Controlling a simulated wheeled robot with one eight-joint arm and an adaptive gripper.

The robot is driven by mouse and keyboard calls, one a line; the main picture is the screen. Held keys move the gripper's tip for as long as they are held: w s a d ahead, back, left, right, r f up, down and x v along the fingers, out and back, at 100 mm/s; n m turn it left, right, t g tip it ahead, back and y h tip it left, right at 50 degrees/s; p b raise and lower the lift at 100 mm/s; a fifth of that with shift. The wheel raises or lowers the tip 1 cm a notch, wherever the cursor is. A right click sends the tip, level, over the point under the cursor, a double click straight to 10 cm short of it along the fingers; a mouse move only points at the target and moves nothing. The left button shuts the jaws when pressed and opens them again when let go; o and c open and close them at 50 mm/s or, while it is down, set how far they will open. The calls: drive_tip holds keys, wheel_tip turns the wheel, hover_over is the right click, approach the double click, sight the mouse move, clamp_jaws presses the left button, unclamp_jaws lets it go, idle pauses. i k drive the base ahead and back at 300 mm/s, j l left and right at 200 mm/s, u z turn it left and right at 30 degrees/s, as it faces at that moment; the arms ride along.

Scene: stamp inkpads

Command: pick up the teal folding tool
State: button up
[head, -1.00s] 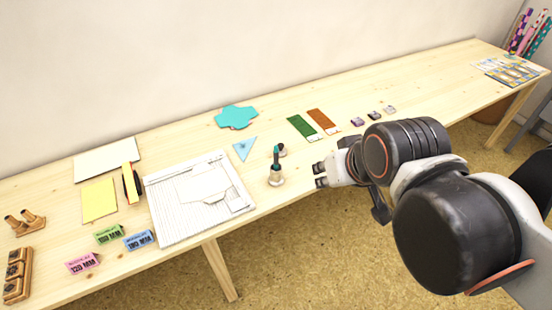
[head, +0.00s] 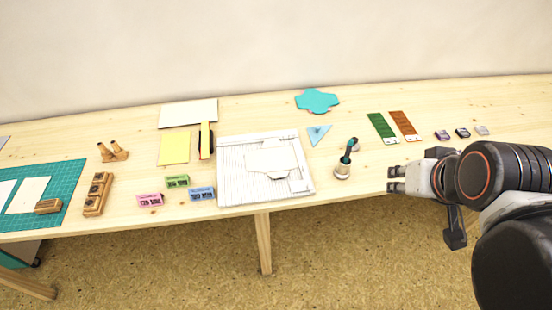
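A slim teal tool (head: 351,146) stands tilted in a small pale holder (head: 342,172) near the table's front edge; it looks like the teal folding tool. A light blue triangle (head: 318,134) lies flat behind it, and a flat teal shape (head: 317,100) lies farther back. My gripper (head: 396,180) is to the right of the holder, apart from it, pointing left. Its two fingers look parted with nothing between them. How high it is above the table edge is hard to tell.
A white scoring board (head: 228,188) lies left of the holder. Green (head: 381,126) and brown (head: 404,124) strips and small inkpads (head: 461,132) lie behind and right of my gripper. A teal cutting mat (head: 70,178) is at far left. The table between gripper and holder looks clear.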

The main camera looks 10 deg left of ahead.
sight(350, 147)
drive_tip(key=i+l, duration=0.2)
drive_tip(key=u, duration=0.4)
drive_tip(key=l+u, duration=0.15)
drive_tip(key=u, duration=0.25)
drive_tip(key=i+l+u, duration=0.1)
drive_tip(key=u, duration=0.3)
drive_tip(key=l+u, duration=0.1)
drive_tip(key=u, duration=0.3)
